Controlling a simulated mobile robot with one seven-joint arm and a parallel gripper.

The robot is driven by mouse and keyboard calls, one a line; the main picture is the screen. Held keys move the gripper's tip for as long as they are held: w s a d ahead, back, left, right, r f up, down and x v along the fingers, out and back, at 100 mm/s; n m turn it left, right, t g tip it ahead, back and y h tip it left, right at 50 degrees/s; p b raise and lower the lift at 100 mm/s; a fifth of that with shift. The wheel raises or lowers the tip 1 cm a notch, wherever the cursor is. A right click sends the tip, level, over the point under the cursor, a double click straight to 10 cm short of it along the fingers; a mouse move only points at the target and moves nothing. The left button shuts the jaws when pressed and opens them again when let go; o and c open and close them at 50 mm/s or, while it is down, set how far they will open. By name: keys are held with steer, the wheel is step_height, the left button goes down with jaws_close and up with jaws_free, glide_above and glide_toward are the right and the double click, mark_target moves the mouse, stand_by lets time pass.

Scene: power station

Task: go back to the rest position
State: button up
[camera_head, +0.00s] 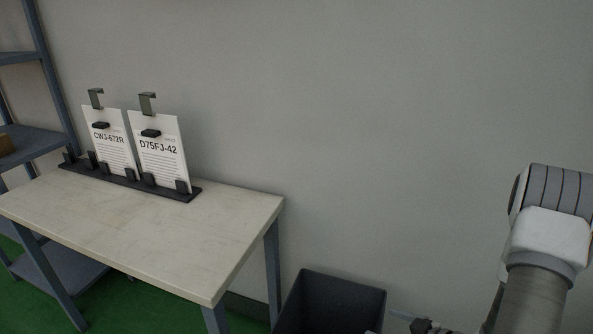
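My arm shows at the right edge, with a grey ribbed joint, a white joint and a grey link running down out of the picture. My gripper cannot be made out in this view. A small dark part (425,326) shows at the bottom edge, left of my arm, too cut off to identify.
A pale-topped table (190,235) stands at the left against the wall. On it a black rack (125,180) holds two upright cards, CWJ-672R (108,150) and D75FJ-42 (160,160). A dark bin (335,295) is right of the table. A shelf (35,145) stands far left.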

steer(key=w+d+r+m+h, duration=0.1)
steer(key=w+d+r+h, duration=0.15)
steer(key=r, duration=0.35)
steer(key=w+d+r+m+g+h, duration=0.1)
steer(key=r+h, duration=0.2)
steer(key=r, duration=0.3)
steer(key=w+d+r+m+h, duration=0.1)
steer(key=w+d+r+h, duration=0.15)
steer(key=r, duration=0.35)
steer(key=s+a+r+m+g+h, duration=0.1)
steer(key=s+a+r+m+h, duration=0.15)
steer(key=s+a+r, duration=0.45)
steer(key=s+a+r+m+g+y, duration=0.1)
steer(key=s+a+r+y, duration=0.1)
steer(key=s+a+r, duration=0.35)
steer(key=s+a+r+m+g+y, duration=0.1)
steer(key=s+a+r, duration=0.15)
steer(key=s, duration=0.65)
step_height(320, 180, up, 19)
steer(key=p, duration=2)
steer(key=shift+a, duration=0.3)
steer(key=shift+s, duration=0.1)
